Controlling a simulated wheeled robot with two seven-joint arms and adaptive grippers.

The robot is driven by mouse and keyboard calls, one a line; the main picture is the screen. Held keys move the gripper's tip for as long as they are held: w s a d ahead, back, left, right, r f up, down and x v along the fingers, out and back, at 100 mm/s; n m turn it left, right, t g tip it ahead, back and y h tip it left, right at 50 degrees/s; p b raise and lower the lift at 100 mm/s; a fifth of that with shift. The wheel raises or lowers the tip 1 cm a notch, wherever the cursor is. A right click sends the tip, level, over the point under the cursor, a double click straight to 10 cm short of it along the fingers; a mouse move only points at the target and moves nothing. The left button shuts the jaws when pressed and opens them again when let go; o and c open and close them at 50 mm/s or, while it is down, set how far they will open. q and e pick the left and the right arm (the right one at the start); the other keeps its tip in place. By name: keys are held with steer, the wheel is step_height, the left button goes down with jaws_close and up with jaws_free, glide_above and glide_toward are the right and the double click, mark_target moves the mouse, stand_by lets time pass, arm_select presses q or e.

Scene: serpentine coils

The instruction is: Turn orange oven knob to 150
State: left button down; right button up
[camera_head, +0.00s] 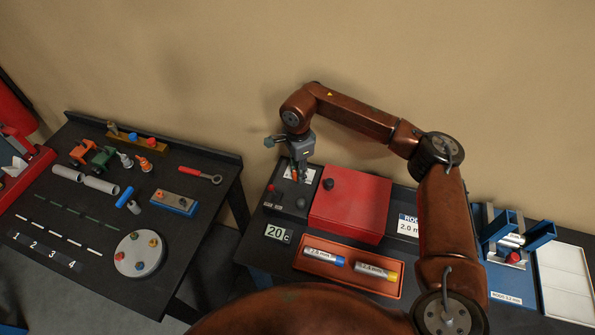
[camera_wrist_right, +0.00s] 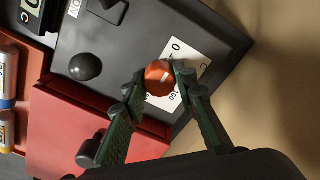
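The orange oven knob (camera_wrist_right: 159,77) sits on a white dial label (camera_wrist_right: 186,66) on the dark control panel. The label shows a 0, part of another number and a C; a pale line marks the knob's face. My right gripper (camera_wrist_right: 160,79) has one finger on each side of the knob, seemingly touching it. In the head view my right gripper (camera_head: 297,172) points down over the panel (camera_head: 287,202) and partly covers the orange knob. A display (camera_head: 278,233) reads 20 C. My left gripper is not in view.
The red oven lid (camera_head: 350,204) lies right beside the panel, with a black knob (camera_wrist_right: 87,66) nearby. A red tray (camera_head: 347,268) with two labelled cylinders stands in front. A second table (camera_head: 95,215) at left holds several toys and tools.

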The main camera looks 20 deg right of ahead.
steer(key=c, duration=0.3)
steer(key=shift+c, duration=1.2)
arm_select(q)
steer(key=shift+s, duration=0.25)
